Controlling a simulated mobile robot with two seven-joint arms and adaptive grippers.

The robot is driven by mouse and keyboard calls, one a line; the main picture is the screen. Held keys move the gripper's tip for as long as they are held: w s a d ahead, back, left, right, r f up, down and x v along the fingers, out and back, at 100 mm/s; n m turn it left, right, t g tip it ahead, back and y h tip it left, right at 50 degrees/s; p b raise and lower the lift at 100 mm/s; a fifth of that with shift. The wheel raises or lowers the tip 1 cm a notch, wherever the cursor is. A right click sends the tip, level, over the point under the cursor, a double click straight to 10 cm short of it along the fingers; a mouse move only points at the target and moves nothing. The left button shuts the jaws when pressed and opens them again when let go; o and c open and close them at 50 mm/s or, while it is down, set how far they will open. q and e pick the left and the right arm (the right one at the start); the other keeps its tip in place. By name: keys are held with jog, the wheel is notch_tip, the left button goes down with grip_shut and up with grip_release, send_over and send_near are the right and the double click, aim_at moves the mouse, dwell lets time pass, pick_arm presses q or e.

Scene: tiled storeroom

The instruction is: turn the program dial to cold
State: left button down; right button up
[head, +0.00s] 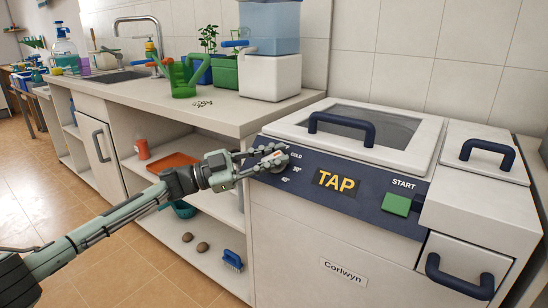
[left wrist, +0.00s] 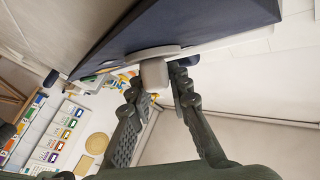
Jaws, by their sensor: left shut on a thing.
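The washing machine (head: 340,230) has a dark blue sloped panel with a grey program dial (head: 277,164) at its left end. The word COLD (head: 297,156) is printed up and right of the dial, with more small marks below it. The display (head: 336,180) reads TAP. My left gripper (head: 268,160) reaches in from the left and is shut on the dial, partly covering it. In the left wrist view the dial's pale grip (left wrist: 154,74) sits between the fingertips (left wrist: 156,88). My right gripper is not in view.
A green START button (head: 397,204) is on the panel's right. The lid handle (head: 341,128) stands above the panel. A counter (head: 215,112) with a green watering can (head: 181,80) and planters is on the left, above open shelves.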

pick_arm(q)
jog(key=c, duration=1.4)
grip_release()
jog(key=v, duration=1.2)
jog(key=shift+s+a, duration=0.1)
